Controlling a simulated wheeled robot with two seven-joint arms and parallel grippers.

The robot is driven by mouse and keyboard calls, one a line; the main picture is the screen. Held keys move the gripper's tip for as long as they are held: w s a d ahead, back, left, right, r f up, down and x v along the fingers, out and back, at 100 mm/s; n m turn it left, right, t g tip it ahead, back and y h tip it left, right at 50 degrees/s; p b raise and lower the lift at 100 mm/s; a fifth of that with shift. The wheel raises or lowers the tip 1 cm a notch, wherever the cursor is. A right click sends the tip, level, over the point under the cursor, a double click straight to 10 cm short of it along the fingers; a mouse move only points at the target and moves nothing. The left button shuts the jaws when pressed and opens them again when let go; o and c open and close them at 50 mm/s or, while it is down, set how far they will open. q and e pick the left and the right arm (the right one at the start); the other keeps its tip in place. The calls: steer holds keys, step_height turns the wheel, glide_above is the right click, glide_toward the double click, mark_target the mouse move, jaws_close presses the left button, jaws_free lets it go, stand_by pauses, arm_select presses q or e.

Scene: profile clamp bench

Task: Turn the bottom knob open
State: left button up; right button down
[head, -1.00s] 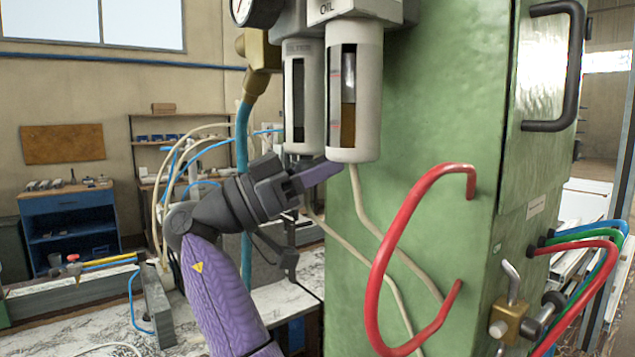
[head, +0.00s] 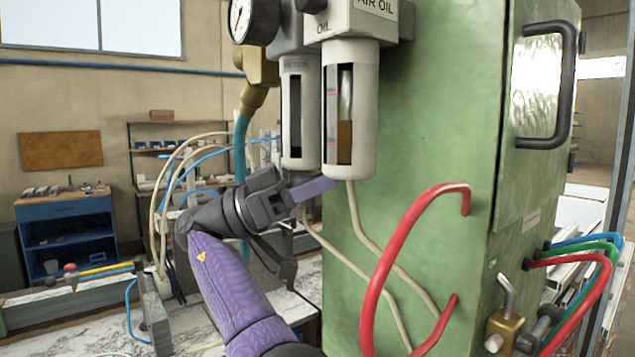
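The filter-oil unit hangs on the green cabinet, with a left bowl (head: 299,120) and a right bowl (head: 350,110). I cannot make out a bottom knob clearly; the underside of the left bowl is partly hidden by my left gripper (head: 305,230). That gripper looks open, its purple upper finger just below the bowls and its dark lower finger well beneath. Whether the upper finger touches anything is unclear. A black knob (head: 311,5) shows at the unit's top, cut by the picture edge. My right gripper is out of view.
A red hose (head: 385,260) loops out from the green cabinet (head: 440,130), and pale tubes (head: 365,230) run down under the bowls. A brass valve (head: 506,325) sits low at right. A gauge (head: 240,18) and blue hose (head: 241,150) stand left of the bowls.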

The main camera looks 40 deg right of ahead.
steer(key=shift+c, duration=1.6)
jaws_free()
arm_select(q)
steer(key=shift+d, duration=0.25)
steer(key=shift+d, duration=0.15)
